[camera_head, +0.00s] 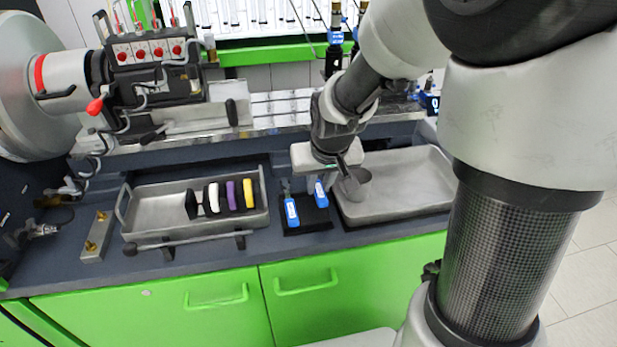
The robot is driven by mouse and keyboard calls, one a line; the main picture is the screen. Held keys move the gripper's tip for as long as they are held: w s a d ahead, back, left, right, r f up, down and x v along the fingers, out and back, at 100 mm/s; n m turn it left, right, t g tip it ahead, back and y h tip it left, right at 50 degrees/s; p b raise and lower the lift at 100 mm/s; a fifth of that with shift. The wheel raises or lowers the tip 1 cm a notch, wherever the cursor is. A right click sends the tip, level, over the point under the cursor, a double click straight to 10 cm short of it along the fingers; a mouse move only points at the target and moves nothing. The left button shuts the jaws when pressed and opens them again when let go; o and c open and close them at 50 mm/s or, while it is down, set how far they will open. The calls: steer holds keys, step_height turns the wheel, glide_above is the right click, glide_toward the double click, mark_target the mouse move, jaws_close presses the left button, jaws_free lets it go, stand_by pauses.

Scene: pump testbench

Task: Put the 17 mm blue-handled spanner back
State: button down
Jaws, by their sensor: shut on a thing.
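My gripper (322,176) is pointing down over the right part of a small black holder (308,226) on the dark bench. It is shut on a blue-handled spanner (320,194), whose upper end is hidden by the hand. The handle is at the holder's right side; I cannot tell whether it touches the holder. A second blue-handled spanner (291,211) is in the holder's left side, with its metal end towards the back. Size marks are too small to read.
A metal tray (415,182) with a metal cup (356,184) is close on the right. On the left, another metal tray (155,212) holds several coloured-handled items. A long bar tool (190,242) lies in front of it. Green cabinets (350,285) are below the bench edge.

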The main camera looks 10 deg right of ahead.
steer(key=shift+f+b, duration=0.5)
steer(key=shift+f, duration=1.4)
steer(key=shift+f+b, duration=0.45)
steer(key=shift+f, duration=0.05)
steer(key=c, duration=1.6)
jaws_free()
